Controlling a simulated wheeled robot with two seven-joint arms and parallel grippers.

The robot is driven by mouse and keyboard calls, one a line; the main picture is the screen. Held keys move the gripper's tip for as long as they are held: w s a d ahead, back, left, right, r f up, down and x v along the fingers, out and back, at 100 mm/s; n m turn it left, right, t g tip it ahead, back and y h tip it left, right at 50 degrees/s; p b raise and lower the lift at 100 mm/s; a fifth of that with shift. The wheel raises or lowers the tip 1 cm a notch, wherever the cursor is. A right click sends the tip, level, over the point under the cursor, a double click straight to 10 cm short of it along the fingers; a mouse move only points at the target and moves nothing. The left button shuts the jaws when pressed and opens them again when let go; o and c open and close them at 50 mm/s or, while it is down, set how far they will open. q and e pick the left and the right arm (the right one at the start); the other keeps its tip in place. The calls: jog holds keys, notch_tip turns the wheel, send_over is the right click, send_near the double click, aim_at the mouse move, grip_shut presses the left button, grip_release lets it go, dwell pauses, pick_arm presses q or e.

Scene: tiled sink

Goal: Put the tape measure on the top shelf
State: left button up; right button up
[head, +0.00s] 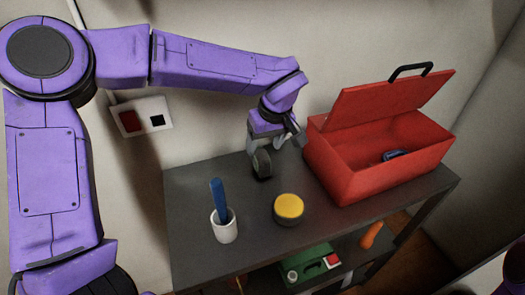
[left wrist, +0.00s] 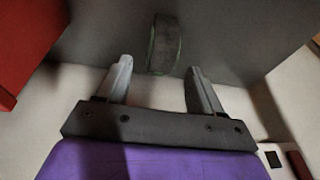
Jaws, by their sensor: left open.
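My left gripper (head: 264,160) is above the back of the dark top shelf (head: 190,215), pointing down. In the left wrist view it is open (left wrist: 160,75), with its two grey fingers apart. A dark rounded thing with green edges (left wrist: 164,45) stands on the shelf just beyond the gap between the fingertips; it looks apart from them. It may be the tape measure, but I cannot be sure. My right gripper is not in view.
A yellow-topped round container (head: 288,207) and a white cup (head: 224,232) holding a blue stick stand in front. An open red toolbox (head: 380,165) with something blue inside is at right. A green item (head: 308,262) and an orange handle (head: 372,235) are below.

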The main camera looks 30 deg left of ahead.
pick_arm(q)
jog(key=v, duration=0.8)
jog(key=shift+r, duration=0.15)
dwell(0.9)
